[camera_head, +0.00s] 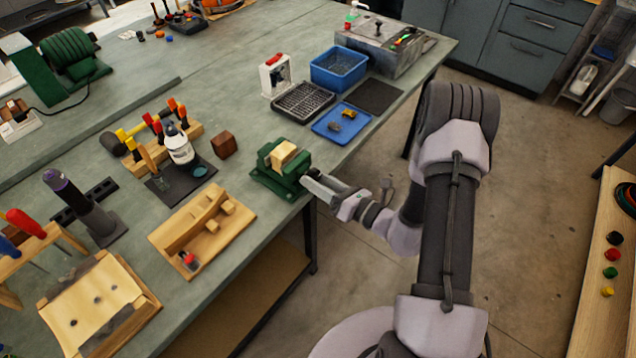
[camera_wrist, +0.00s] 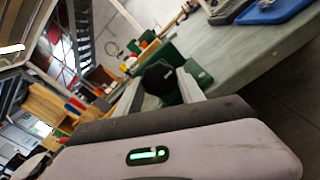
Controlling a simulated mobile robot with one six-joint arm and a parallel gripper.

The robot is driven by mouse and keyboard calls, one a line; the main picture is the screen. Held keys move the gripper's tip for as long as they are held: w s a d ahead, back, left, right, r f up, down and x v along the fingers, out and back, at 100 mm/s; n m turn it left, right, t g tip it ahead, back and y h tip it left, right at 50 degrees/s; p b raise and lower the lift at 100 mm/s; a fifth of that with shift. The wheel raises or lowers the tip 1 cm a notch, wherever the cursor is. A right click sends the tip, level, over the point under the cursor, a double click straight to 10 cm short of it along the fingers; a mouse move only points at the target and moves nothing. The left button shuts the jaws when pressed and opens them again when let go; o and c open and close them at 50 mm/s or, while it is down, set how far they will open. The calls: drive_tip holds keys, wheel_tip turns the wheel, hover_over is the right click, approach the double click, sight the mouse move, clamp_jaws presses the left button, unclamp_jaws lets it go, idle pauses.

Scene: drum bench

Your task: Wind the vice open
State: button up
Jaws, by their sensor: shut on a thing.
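The green vice (camera_head: 268,176) is at the bench's front edge in the head view. A light wooden block (camera_head: 283,155) sits at its jaws; I cannot tell how tightly it is held. My gripper (camera_head: 309,185) reaches the vice's front side from the right. In the wrist view, my gripper (camera_wrist: 162,88) has its two pale fingers on either side of a dark round handle (camera_wrist: 160,79), shut on it. Green parts of the vice (camera_wrist: 198,72) show just beyond. The handle is hidden by my gripper in the head view.
A blue tray (camera_head: 327,126) with small parts and a black grate (camera_head: 303,102) lie behind the vice. A wooden jig (camera_head: 176,238) and a dark brown cube (camera_head: 223,144) stand to its left. The floor (camera_head: 540,200) right of the bench is open.

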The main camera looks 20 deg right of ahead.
drive_tip(key=shift+n, duration=0.6)
drive_tip(key=shift+r+b, duration=0.1)
drive_tip(key=shift+b, duration=0.2)
drive_tip(key=o, duration=1.4)
drive_tip(key=shift+w, duration=0.1)
drive_tip(key=shift+c, duration=0.2)
drive_tip(key=p+v, duration=0.3)
drive_tip(key=v, duration=1.4)
drive_tip(key=shift+s, duration=0.2)
drive_tip(key=shift+d, duration=0.1)
